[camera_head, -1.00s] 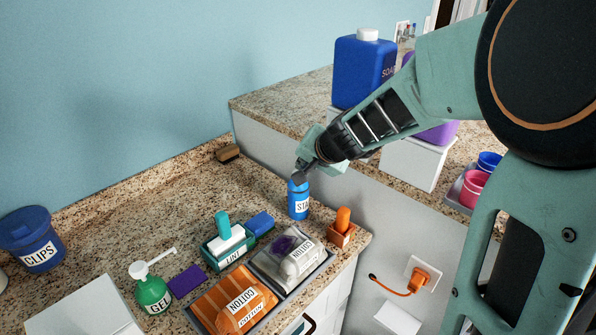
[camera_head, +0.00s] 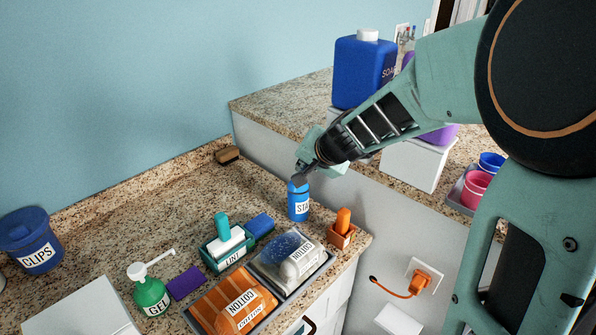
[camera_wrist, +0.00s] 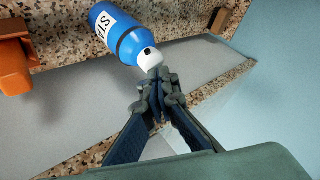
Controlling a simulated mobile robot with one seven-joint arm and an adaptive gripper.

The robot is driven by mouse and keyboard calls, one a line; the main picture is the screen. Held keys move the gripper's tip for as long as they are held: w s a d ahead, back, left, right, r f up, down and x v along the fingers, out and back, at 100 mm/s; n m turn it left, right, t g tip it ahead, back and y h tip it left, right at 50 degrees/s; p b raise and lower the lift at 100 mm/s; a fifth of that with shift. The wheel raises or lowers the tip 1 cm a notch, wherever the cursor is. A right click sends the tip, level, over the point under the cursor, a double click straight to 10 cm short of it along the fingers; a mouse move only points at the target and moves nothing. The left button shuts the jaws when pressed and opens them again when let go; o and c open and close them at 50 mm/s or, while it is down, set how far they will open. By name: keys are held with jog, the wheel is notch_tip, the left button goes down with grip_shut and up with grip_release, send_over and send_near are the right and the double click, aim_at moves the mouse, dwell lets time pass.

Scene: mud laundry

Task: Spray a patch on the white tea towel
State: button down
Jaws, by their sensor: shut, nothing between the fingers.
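A blue spray can (camera_head: 299,207) with a label starting "STA" stands upright on the counter. In the wrist view the can (camera_wrist: 118,35) shows its white top with a small dark spot. My gripper (camera_wrist: 157,78) is shut and empty, its fingertips right at the can's top; I cannot tell whether they touch. In the head view my gripper (camera_head: 299,180) hides part of that top.
A green GEL pump bottle (camera_head: 151,296) is further left.

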notch_tip(320, 180, up, 6)
jog(key=p, duration=0.5)
jog(key=shift+r, duration=0.2)
dwell(1.9)
